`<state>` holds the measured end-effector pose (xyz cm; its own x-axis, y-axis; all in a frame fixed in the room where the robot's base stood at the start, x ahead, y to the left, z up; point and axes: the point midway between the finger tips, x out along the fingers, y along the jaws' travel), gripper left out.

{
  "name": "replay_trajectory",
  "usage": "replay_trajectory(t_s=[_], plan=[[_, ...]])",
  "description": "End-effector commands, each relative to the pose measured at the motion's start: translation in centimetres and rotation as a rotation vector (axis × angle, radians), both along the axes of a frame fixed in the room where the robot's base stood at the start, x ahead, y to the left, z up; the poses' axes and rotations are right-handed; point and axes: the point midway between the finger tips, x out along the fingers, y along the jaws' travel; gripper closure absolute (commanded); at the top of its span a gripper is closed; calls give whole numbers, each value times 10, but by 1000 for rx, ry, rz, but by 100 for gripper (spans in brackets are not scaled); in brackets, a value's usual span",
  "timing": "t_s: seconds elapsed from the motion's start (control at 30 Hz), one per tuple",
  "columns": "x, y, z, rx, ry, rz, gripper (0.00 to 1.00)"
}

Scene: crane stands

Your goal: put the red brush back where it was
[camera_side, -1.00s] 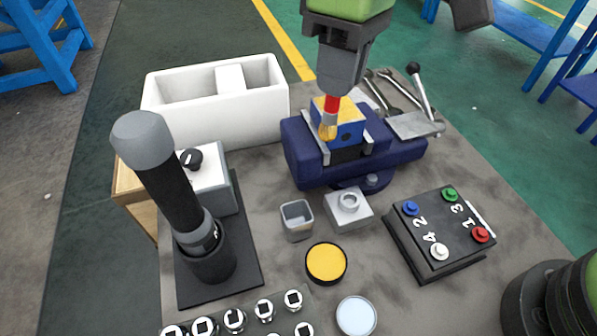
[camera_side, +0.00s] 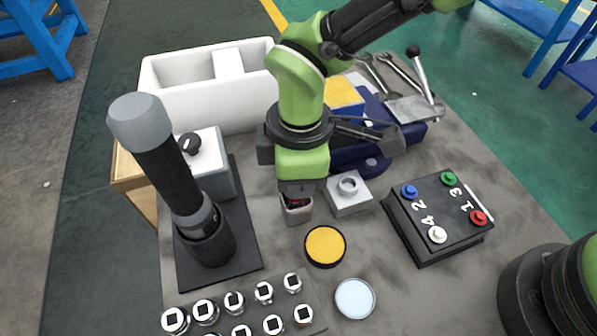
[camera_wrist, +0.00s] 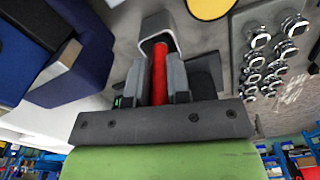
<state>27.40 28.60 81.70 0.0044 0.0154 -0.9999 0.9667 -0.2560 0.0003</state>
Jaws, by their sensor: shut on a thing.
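The red brush (camera_wrist: 159,72) is upright between my gripper's fingers in the wrist view, its lower end at the mouth of the small grey square cup. My gripper (camera_wrist: 160,90) is shut on the brush's handle. In the side view my gripper (camera_side: 297,192) is right over the grey cup (camera_side: 297,214), which also shows in the wrist view (camera_wrist: 157,27). The brush's bristles are hidden, and I cannot tell how deep they are in the cup.
A grey block with a round socket (camera_side: 348,195) stands right beside the cup. The blue vise (camera_side: 346,158) holding a yellow-topped block (camera_side: 345,95) is behind my arm. A yellow round lid (camera_side: 325,246) is in front. A black button box (camera_side: 437,222) is at right.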

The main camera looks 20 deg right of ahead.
Motion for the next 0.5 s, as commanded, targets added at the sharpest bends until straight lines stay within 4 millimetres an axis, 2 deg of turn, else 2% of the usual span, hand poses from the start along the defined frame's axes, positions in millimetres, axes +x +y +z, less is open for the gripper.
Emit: replay_trajectory(t_s=[0.37,0.4,0.47,0.5], plan=[[0,0,-4,-1,1,-1,100],[0,0,-4,0,0,-1,73],[0,0,-4,0,0,-1,59],[0,0,-4,0,0,-1,57]])
